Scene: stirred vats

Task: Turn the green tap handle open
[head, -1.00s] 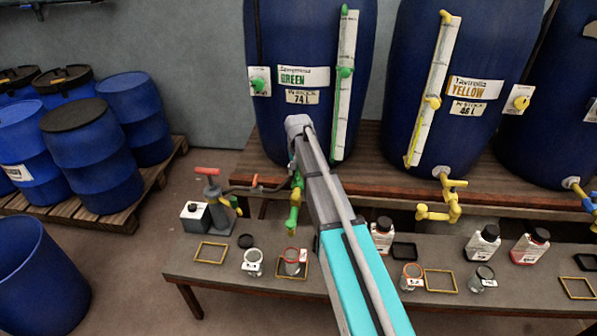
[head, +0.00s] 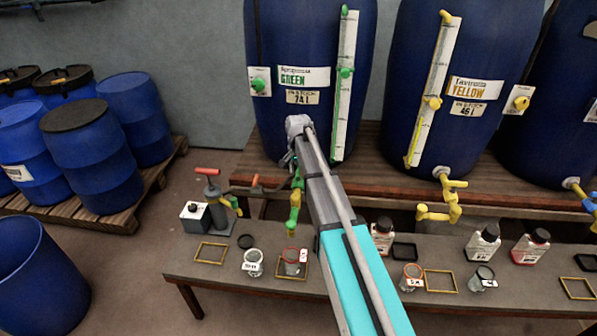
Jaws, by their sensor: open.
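The green tap (head: 294,208) hangs at the front of the blue vat labelled GREEN (head: 275,120), at the bench edge in the head view. Its green handle (head: 298,180) is at the top of the tap, partly hidden by my arm. My gripper (head: 287,161) is open and empty, just above and slightly left of the handle. Only a small part of the gripper shows past the wrist, and I cannot tell whether it touches the handle.
A red-rimmed jar (head: 292,263) stands below the green tap on the low table (head: 225,281). Another jar (head: 253,262) stands to its left. A red-handled pump (head: 213,196) is left of the tap. The yellow vat's tap (head: 447,200) is to the right.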

